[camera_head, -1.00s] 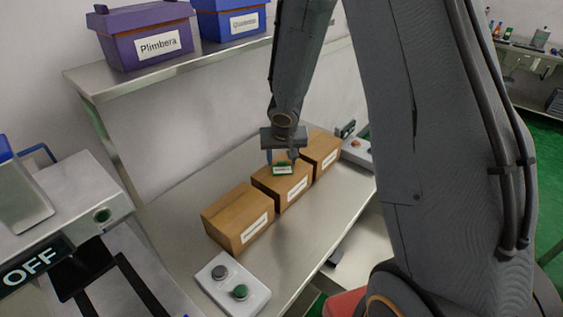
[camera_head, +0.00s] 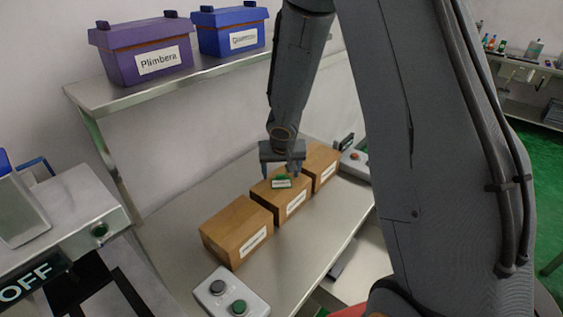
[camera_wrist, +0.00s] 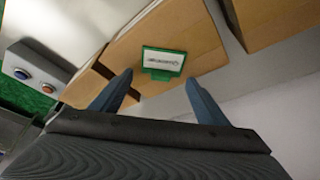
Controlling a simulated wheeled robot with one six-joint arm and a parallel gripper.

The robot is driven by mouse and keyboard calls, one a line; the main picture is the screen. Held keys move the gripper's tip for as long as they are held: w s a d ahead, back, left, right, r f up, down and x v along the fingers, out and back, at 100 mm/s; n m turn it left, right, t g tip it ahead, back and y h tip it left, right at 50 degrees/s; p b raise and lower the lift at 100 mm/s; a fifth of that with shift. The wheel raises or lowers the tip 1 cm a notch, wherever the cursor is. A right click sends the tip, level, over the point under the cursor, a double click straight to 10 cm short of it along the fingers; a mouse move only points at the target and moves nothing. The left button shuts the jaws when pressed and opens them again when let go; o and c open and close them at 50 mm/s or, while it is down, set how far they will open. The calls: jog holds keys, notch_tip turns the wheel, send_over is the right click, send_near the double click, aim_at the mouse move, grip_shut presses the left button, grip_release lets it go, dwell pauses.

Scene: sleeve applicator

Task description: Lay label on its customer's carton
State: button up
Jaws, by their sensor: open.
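The green label (camera_head: 281,183) with a white printed face lies on top of the middle brown carton (camera_head: 268,200). In the wrist view the label (camera_wrist: 163,59) rests on the carton's top (camera_wrist: 207,48), ahead of the fingertips and touching neither. My gripper (camera_head: 283,172) is open just above that carton; its two blue-grey fingers (camera_wrist: 160,90) stand apart with nothing between them. One carton (camera_head: 237,232) stands nearer, at the lower left, and another (camera_head: 322,165) farther, at the upper right. Each has a white front label too small to read.
A shelf (camera_head: 100,95) above holds a purple box marked Plimbera (camera_head: 120,62) and a blue box (camera_head: 215,40). A button box (camera_head: 217,302) sits at the table's near end, another (camera_head: 356,165) at the far end. The steel table (camera_head: 185,205) is clear left of the cartons.

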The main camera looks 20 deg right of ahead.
jog(key=d+p+v, duration=0.1)
jog(key=p+v, duration=0.3)
jog(key=v, duration=0.7)
jog(key=s+r+n+g, duration=0.1)
jog(key=s+r, duration=0.2)
jog(key=s, duration=0.6)
jog(key=s+a+r+n, duration=0.1)
jog(key=s+r, duration=0.2)
jog(key=s, duration=0.6)
jog(key=shift+s+g+y, duration=0.2)
jog(key=shift+g+y, duration=0.2)
jog(key=shift+a+f, duration=0.1)
jog(key=shift+a, duration=0.05)
notch_tip(320, 180, down, 10)
jog(key=g+b, duration=0.1)
jog(key=b, duration=0.8)
jog(key=shift+w, duration=0.1)
jog(key=shift+c, duration=0.4)
